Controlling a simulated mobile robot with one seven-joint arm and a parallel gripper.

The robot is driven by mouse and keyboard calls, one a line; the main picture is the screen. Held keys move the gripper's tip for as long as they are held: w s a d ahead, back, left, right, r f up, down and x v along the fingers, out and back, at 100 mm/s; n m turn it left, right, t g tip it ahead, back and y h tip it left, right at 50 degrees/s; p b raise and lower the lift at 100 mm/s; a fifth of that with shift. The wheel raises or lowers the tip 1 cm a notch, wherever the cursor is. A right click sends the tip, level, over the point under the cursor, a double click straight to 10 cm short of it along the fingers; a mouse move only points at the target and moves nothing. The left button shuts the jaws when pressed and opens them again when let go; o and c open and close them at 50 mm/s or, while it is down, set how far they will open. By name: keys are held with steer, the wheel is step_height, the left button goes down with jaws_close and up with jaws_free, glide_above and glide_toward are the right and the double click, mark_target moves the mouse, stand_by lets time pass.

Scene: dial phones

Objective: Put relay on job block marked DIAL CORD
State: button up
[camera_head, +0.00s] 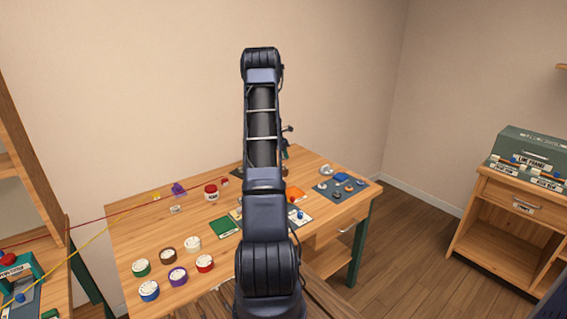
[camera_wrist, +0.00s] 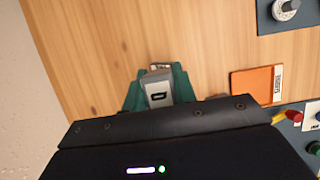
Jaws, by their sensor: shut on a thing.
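My gripper (camera_wrist: 160,82) shows in the wrist view with teal fingers shut on a small grey block with a dark window, which appears to be the relay (camera_wrist: 158,95). The tabletop is behind it in that view; I cannot tell its height above the wood.
The wooden table (camera_head: 130,222) holds a green block (camera_head: 223,227), several coloured round dials at the front left, a red-and-white pot (camera_head: 211,192) and a dark mat with a blue block (camera_head: 341,177). A cabinet (camera_head: 500,222) stands at right. Red and yellow cords cross at left.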

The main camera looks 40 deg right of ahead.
steer(key=shift+f, duration=2.3)
steer(key=shift+f, duration=0.1)
steer(key=o, duration=1)
steer(key=shift+o, duration=0.2)
